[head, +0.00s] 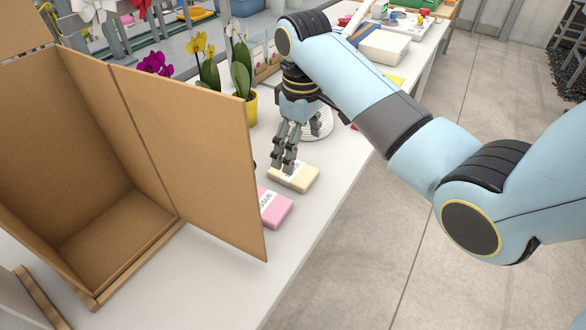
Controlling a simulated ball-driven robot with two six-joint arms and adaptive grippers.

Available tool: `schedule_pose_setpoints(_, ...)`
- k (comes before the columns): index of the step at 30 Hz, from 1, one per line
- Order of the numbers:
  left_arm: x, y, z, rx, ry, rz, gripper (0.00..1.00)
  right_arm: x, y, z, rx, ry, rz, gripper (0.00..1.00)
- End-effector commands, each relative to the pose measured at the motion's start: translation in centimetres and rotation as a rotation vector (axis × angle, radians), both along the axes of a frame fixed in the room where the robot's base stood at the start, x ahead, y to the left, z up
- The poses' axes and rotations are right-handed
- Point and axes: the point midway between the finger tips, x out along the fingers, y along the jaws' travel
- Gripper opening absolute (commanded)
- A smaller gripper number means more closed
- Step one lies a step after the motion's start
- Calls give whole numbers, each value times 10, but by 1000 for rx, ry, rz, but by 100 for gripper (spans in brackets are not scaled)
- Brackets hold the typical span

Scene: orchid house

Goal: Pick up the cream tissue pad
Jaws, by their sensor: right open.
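The cream tissue pad (298,180) lies flat on the white table, right of the open cardboard flap. My right gripper (283,167) points down at the far left part of the pad, with its fingertips over or just at that edge. I cannot tell whether the fingers touch it. The gripper is open and nothing shows between its fingers. The fingers hide part of the pad's label. My left gripper is not in view.
A pink tissue pack (274,208) lies close in front of the cream pad, partly behind the flap of an open cardboard box (190,140). Potted orchids (209,72) and a white ribbed pot (319,124) stand behind. The table (345,165) is clear to the right.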

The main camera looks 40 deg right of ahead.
Motion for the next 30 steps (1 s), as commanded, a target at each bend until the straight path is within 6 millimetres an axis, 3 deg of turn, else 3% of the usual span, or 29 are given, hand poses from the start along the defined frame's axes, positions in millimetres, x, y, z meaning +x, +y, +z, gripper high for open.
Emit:
schedule_pose_setpoints(2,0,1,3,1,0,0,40,14,-1,14,9,16,18,96)
schedule_pose_setpoints(5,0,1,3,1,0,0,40,20,-2,15,14,31,31,96)
schedule_pose_setpoints(12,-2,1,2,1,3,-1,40,21,-2,-23,16,32,33,96)
schedule_pose_setpoints(19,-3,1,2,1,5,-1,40,22,-3,-44,15,31,32,96)
schedule_pose_setpoints(27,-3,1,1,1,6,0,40,25,-4,-83,16,30,33,96)
schedule_pose_setpoints(30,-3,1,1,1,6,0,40,25,-4,-88,15,30,33,96)
